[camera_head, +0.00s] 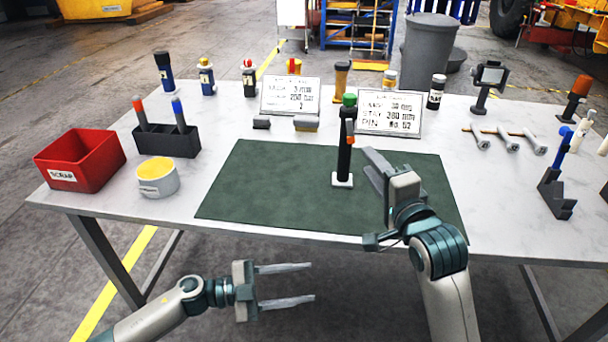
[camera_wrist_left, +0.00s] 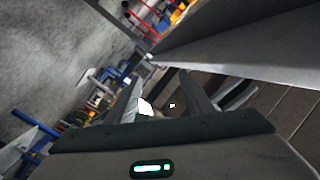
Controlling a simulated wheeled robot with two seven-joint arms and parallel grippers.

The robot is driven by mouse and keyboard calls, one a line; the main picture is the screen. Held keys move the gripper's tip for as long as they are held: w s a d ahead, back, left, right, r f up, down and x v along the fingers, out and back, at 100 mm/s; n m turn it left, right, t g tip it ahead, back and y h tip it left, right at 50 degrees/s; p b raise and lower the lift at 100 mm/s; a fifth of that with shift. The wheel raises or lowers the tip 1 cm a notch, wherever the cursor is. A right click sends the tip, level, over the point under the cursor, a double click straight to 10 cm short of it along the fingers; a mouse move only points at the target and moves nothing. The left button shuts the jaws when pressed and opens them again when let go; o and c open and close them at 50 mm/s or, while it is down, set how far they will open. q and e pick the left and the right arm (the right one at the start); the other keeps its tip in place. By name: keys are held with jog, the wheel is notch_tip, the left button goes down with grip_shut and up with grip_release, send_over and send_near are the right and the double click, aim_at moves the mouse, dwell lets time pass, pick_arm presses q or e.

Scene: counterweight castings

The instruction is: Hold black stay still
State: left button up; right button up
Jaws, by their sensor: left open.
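The black stay (camera_head: 344,163) stands upright on a small white base on the green mat (camera_head: 270,185). It has a green top, and a small orange-tipped part shows against its upper front. My right gripper (camera_head: 367,161) is just right of the stay, fingers pointing up and left; I cannot tell whether they touch it or how far apart they are. My left gripper (camera_head: 312,283) is open and empty in front of the table's front edge, below the mat in the picture. Its fingers also show in the left wrist view (camera_wrist_left: 165,95), with nothing between them.
A red scrap bin (camera_head: 80,160), a dark pen rack (camera_head: 167,140) and a yellow-lined cup (camera_head: 158,177) stand at the left. Two sign cards (camera_head: 290,96) and several bottles line the back. Stands and bolts (camera_head: 507,139) are at the right. The mat's left part is clear.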

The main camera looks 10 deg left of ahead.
pick_arm(q)
jog(key=s+a+r+m+g+y, duration=0.2)
jog(key=s+r+m+g, duration=0.2)
jog(key=s+m+g, duration=0.15)
jog(key=w+d+r+m+t, duration=0.1)
jog(key=w+r+m+t, duration=0.1)
jog(key=w+r, duration=0.55)
jog(key=w+d+r+m+t, duration=0.15)
jog(key=w+r, duration=0.35)
jog(key=r, duration=0.5)
jog(key=m+t+y, duration=0.2)
jog(key=m+t, duration=0.7)
jog(key=m, duration=0.2)
send_near(345, 148)
jog(key=s+f, duration=0.1)
jog(key=s+a+f, duration=0.1)
jog(key=shift+s+a+f, duration=0.1)
jog(key=shift+s+f, duration=0.2)
jog(key=shift+w+a+f+m+t+y, duration=0.2)
jog(key=shift+w+m+t+y, duration=0.1)
jog(key=shift+m, duration=0.15)
jog(key=shift+w+a+f+m+t+y, duration=0.1)
jog(key=shift+w+a+m+t+y, duration=0.15)
jog(key=shift+m, duration=0.2)
jog(key=shift+d, duration=0.2)
jog(key=x, duration=1.7)
jog(key=shift+w+d+r, duration=0.1)
jog(key=shift+d+r, duration=0.05)
